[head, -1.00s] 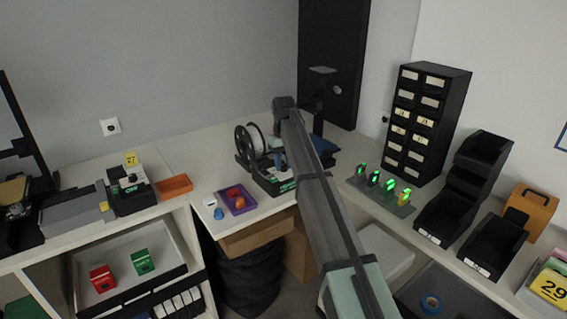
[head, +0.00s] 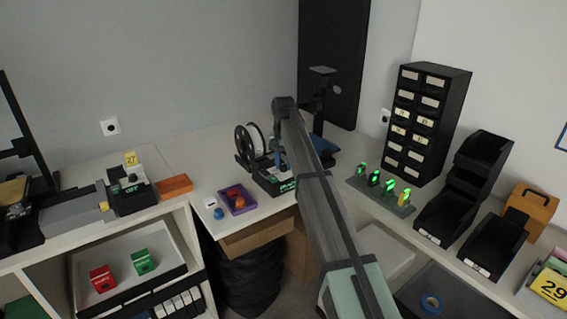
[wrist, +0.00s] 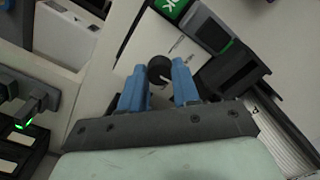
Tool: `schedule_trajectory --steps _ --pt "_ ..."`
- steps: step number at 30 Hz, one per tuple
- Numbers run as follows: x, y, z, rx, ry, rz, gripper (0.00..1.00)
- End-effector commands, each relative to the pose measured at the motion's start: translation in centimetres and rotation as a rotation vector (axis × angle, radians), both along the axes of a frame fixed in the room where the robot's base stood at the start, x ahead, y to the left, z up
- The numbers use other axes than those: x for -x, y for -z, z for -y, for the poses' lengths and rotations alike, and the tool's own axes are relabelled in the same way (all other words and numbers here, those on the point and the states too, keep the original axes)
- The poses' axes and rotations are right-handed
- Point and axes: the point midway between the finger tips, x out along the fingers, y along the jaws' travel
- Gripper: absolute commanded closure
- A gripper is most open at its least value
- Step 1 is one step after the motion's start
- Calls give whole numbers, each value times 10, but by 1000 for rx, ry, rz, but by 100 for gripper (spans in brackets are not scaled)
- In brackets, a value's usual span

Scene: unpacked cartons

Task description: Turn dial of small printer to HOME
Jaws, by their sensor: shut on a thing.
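The small printer (head: 268,181) stands on the white bench in the head view, with a filament spool (head: 250,146) at its left and a lit green display (head: 287,186) on its front. Its dial (wrist: 159,67) is a round black knob with a pale pointer line, seen in the wrist view. My gripper (wrist: 158,78) has its two blue fingers on either side of the dial, shut on it. In the head view my gripper (head: 278,153) is at the printer and hides the dial.
A purple tray (head: 249,207) with orange pieces and a blue piece (head: 219,214) lie left of the printer. A stand with green lights (head: 384,193) and a black drawer cabinet (head: 429,115) are to the right. Bare bench lies behind the spool.

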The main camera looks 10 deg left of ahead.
Motion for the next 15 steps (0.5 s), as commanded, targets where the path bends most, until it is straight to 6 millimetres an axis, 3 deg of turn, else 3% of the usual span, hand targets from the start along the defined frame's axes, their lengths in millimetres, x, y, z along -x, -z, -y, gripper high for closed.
schedule_trajectory --steps 11,12,15 --pt "1 0 0 1 4 -2 100" --pt "1 0 0 1 4 -3 67" --pt "1 0 0 1 3 -2 58"
